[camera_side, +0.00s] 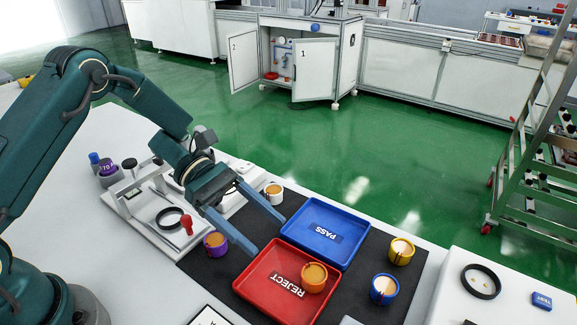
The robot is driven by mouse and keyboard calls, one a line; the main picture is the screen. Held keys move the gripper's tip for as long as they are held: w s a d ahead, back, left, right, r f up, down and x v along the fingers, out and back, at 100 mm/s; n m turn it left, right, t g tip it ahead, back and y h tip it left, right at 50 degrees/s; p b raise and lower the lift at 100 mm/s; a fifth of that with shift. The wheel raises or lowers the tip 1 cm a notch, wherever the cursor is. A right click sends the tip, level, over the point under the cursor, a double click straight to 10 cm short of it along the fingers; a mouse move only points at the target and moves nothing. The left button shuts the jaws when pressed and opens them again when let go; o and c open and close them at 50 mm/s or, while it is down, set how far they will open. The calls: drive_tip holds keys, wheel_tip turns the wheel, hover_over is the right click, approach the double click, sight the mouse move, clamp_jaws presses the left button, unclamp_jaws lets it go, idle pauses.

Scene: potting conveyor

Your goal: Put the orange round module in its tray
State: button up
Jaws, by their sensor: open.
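The orange round module (314,278) has a tan top and sits inside the red tray (262,262) marked REJECT, toward its right side. The blue tray (351,262) marked PASS lies directly behind the red one and looks empty. My gripper (267,235) is open with nothing between its two blue-grey fingers. Its fingertips are near the left ends of both trays, to the left of and apart from the orange module. Their exact height above the mat cannot be told.
A purple module (215,244) and a white module (274,192) stand close to my fingers on the dark mat (408,280). Yellow (401,251) and blue (383,289) modules stand right of the trays. A press fixture with a red-handled lever (188,224) is at left.

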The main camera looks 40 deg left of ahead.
drive_tip(key=w+a+r+n+t+y, duration=0.3)
drive_tip(key=w+r+n+t+y, duration=0.2)
drive_tip(key=w+r+n+t, duration=0.65)
drive_tip(key=s+a+r+n+t+y, duration=0.15)
drive_tip(key=a+n+y, duration=0.25)
drive_tip(key=n, duration=0.5)
drive_tip(key=s+a+r+n+y, duration=0.1)
drive_tip(key=a+r+n+y, duration=0.25)
drive_tip(key=n, duration=0.45)
drive_tip(key=s+a+f+n+g+y, duration=0.2)
drive_tip(key=s+a+n+g+y, duration=0.15)
drive_tip(key=s+n, duration=0.9)
drive_tip(key=s+d+f+n+g+h, duration=0.1)
drive_tip(key=s+d+f+n+g, duration=0.1)
drive_tip(key=s+n, duration=0.3)
drive_tip(key=s+d+f+n+g+h, duration=0.1)
drive_tip(key=s+d+f+n+g, duration=0.1)
drive_tip(key=s+n, duration=0.3)
drive_tip(key=n, duration=0.2)
drive_tip(key=shift+s+d+n+h, duration=0.15)
drive_tip(key=shift+d+n+h, duration=0.15)
